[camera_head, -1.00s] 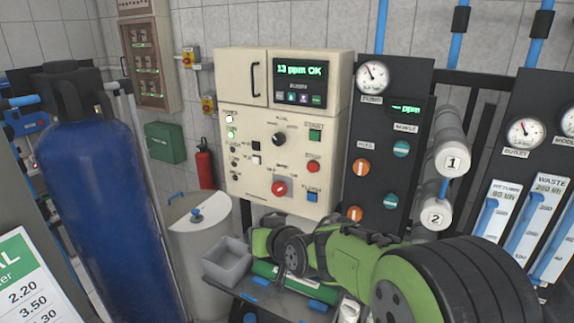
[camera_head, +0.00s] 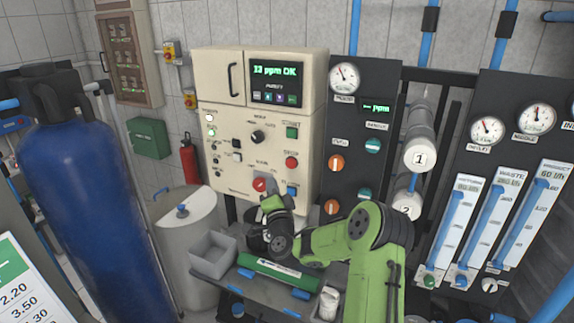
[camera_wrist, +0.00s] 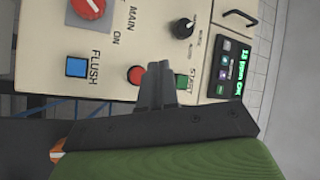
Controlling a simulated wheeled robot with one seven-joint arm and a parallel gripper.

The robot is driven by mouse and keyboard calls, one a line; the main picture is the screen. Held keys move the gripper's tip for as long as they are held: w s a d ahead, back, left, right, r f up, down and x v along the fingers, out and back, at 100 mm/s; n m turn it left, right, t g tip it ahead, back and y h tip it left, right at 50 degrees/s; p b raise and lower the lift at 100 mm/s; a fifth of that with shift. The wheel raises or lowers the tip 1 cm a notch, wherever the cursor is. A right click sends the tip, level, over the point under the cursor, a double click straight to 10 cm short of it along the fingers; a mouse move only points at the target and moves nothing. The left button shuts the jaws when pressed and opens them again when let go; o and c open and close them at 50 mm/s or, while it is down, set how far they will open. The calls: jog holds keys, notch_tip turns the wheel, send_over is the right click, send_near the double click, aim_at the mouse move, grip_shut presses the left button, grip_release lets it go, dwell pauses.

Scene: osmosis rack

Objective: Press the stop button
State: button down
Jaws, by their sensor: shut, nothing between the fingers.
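The red stop button (camera_head: 292,162) is on the right side of the cream control panel (camera_head: 225,120), below the green start button (camera_head: 292,132) and above the blue flush button (camera_head: 292,191). In the wrist view the red stop button (camera_wrist: 136,74) shows just left of my fingers, partly covered by them. The green start button (camera_wrist: 181,82) is just right of them, and the flush button (camera_wrist: 76,67) farther left. My gripper (camera_wrist: 158,68) is shut and empty, pointing at the panel. I cannot tell its gap to the button. In the head view my gripper (camera_head: 271,203) is near the panel's lower edge.
A red main switch (camera_head: 260,184) sits left of the buttons. A black knob (camera_head: 257,137) and a display (camera_head: 275,84) are above. Below are a grey bin (camera_head: 213,254) and a green cylinder (camera_head: 278,272) on a shelf. A dark gauge panel (camera_head: 352,110) stands right.

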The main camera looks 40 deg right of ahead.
jog(key=p, duration=0.3)
send_near(284, 158)
jog(key=w, duration=0.2)
jog(key=shift+w+d+r, duration=0.2)
jog(key=shift+w+r, duration=0.15)
jog(key=shift+w, duration=0.2)
dwell(1.4)
jog(key=shift+w+d, duration=0.2)
jog(key=shift+d, duration=0.15)
jog(key=shift+w+d, duration=0.2)
jog(key=shift+d, duration=0.15)
dwell(0.7)
jog(key=shift+a+b, duration=0.1)
jog(key=shift+b, duration=0.2)
jog(key=shift+s+a, duration=0.45)
jog(key=shift+a, duration=0.2)
jog(key=shift+b, duration=0.3)
